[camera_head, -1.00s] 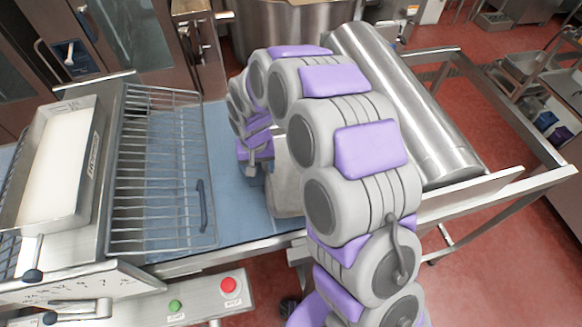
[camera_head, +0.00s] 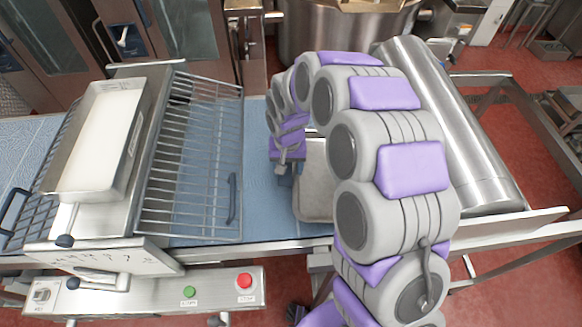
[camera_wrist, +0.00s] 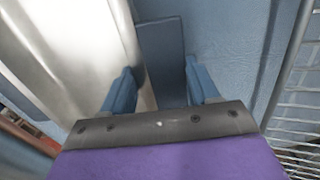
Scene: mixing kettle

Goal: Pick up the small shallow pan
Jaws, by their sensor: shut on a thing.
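The small shallow pan (camera_head: 313,195) is a pale metal tray near the front edge of the blue work surface, partly hidden behind my arm. In the wrist view its bright metal side (camera_wrist: 75,45) fills the left. My gripper (camera_head: 284,170) is at the pan's left side, pointing down. In the wrist view my gripper (camera_wrist: 160,68) has its two blue fingers on either side of a flat blue-grey strip, which looks like part of the pan. It is shut on this piece. I cannot tell whether the pan is clear of the surface.
A wire rack (camera_head: 190,155) stands left of the gripper, with a large white-filled tray (camera_head: 97,140) beyond it. A steel roller (camera_head: 455,125) lies to the right. A control panel with red (camera_head: 244,281) and green buttons is at the front. Blue surface (camera_head: 255,135) shows between rack and pan.

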